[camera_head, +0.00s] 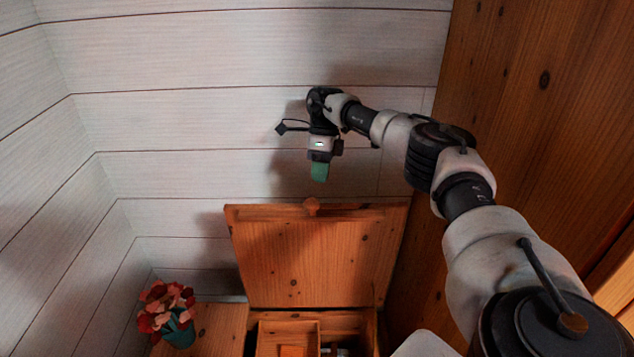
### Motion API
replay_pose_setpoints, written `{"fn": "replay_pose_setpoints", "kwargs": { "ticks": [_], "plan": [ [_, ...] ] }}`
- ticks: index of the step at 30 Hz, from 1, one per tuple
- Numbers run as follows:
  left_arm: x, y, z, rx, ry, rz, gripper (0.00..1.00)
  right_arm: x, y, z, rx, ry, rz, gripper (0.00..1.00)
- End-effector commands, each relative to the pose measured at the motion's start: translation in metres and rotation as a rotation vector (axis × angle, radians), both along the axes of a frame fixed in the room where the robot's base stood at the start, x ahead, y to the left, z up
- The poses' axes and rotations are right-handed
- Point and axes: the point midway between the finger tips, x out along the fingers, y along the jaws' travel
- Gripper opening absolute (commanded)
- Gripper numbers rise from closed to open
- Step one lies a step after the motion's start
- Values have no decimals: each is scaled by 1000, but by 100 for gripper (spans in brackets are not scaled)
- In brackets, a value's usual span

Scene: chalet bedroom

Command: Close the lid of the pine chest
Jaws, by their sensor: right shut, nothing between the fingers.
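The pine chest (368,322) stands low in the picture against the white plank wall, with its lid (318,262) raised and leaning back. A small round wooden knob (312,206) sits at the lid's top edge. My right arm reaches in from the right, and my right gripper (319,172) is shut and empty, pointing down. In the picture it is just above the knob, with a small gap, and I see no contact. The gripper's green tip shows. The chest's inside is partly cut off by the lower picture edge. My left gripper is not in view.
Inside the chest opening is a wooden tray or box (288,328). A teal pot with red and pink flowers (170,312) stands on a wooden surface (222,325) left of the chest. A tall wooden panel (540,110) rises close on the right, behind my arm.

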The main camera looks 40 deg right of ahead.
Motion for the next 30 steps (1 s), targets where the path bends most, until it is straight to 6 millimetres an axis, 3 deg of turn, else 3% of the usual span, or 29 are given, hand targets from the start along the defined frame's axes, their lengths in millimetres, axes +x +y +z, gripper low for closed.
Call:
{"fn": "replay_pose_setpoints", "kwargs": {
  "ticks": [12, 30],
  "plan": [
    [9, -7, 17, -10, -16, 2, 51, -23, 29, -4, -1, -1, 0, 0],
    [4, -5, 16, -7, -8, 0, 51, -25, 32, -6, -7, -7, -2, 0]
  ]
}}
